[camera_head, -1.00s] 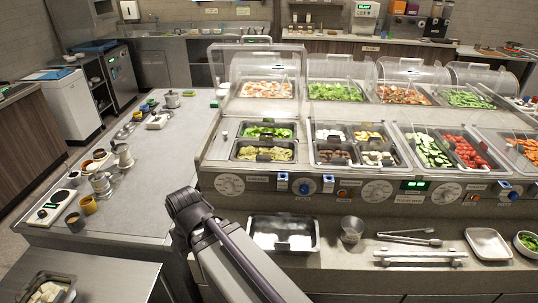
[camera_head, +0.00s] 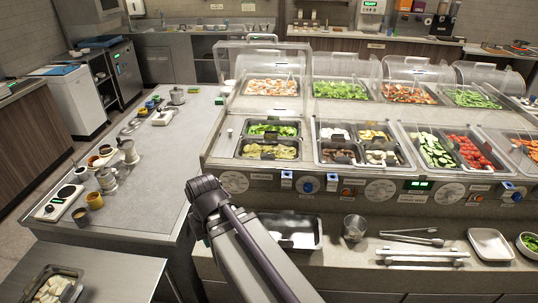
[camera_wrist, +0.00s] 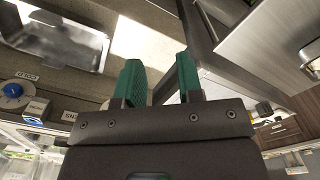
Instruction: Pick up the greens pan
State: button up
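Several pans of green food show in the head view. A small pan of green pieces (camera_head: 271,131) sits in the front left well, behind a pan of pale yellow-green slices (camera_head: 267,151). Leafy greens (camera_head: 340,90) lie in a pan under a clear cover at the back, and more greens (camera_head: 470,98) lie at the back right. I cannot tell which is the greens pan. My gripper (camera_wrist: 159,75) shows two green fingers, apart with nothing between them. In the head view my arm is in front of the counter's left corner, and the fingertips cannot be made out.
An empty-looking metal pan (camera_head: 306,244) stands on the front ledge, partly behind my arm. A metal cup (camera_head: 354,228), tongs (camera_head: 414,238) and a white tray (camera_head: 490,245) lie to its right. The left counter (camera_head: 160,165) has free room in its middle.

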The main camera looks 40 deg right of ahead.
jog(key=w+d+r+n+t+y+p, duration=0.1)
jog(key=w+d+r+p, duration=0.3)
jog(key=d, duration=0.8)
jog(key=w+d+r+n+y+p, duration=0.1)
jog(key=w+d+r+p, duration=0.3)
jog(key=d, duration=0.8)
jog(key=w+d+r+n+t, duration=0.15)
jog(key=w+d, duration=0.45)
jog(key=d, duration=0.6)
jog(key=n+y+b, duration=0.1)
jog(key=n+b, duration=0.5)
jog(key=n, duration=0.1)
send_over(274, 159)
jog(key=shift+t, duration=0.35)
notch_tip(274, 159, down, 4)
jog(key=shift+d+f, duration=0.15)
jog(key=shift+f, duration=0.1)
jog(key=shift+w, duration=0.2)
jog(key=b+x, duration=0.4)
jog(key=shift+f, duration=0.35)
jog(key=shift+w+f+b, duration=0.2)
jog(key=shift+f+b, duration=0.05)
jog(key=shift+b, duration=0.05)
jog(key=shift+a+r, duration=0.25)
grip_shut()
